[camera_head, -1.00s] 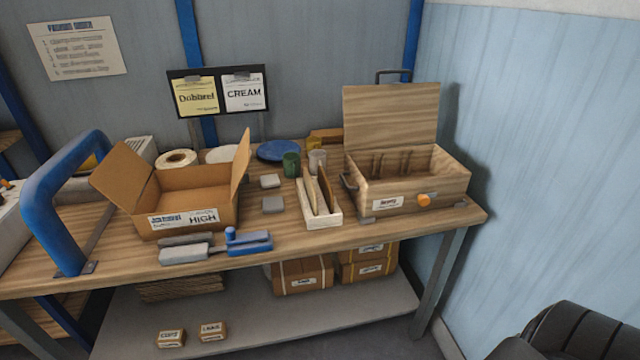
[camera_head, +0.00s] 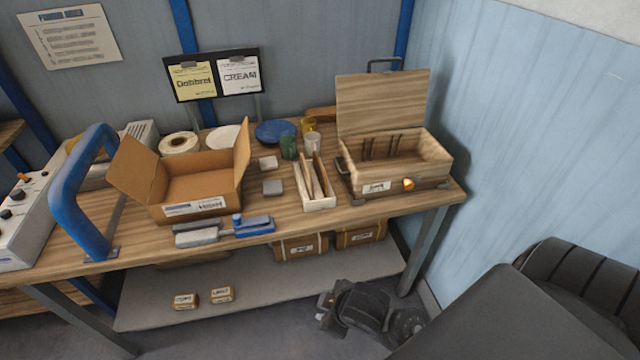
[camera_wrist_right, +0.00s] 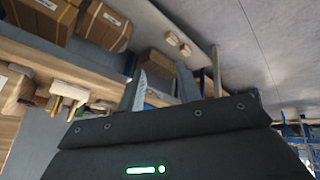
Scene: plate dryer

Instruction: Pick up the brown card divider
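Thin brown card dividers (camera_head: 310,178) stand upright and slightly tilted in a narrow pale wooden holder (camera_head: 319,204) on the workbench. I cannot tell apart clearly how many there are. My right gripper (camera_head: 329,300) is low in front of the bench, below the tabletop and well away from the holder. In the right wrist view its two fingers (camera_wrist_right: 160,80) are apart with nothing held between them. My left gripper is not in view.
An open cardboard box (camera_head: 196,205) stands left of the holder, and an open wooden case (camera_head: 400,181) right of it. A blue-grey tool (camera_head: 225,230) lies at the bench's front edge. Cartons (camera_head: 300,246) sit on the lower shelf (camera_head: 270,288). A blue wall is at right.

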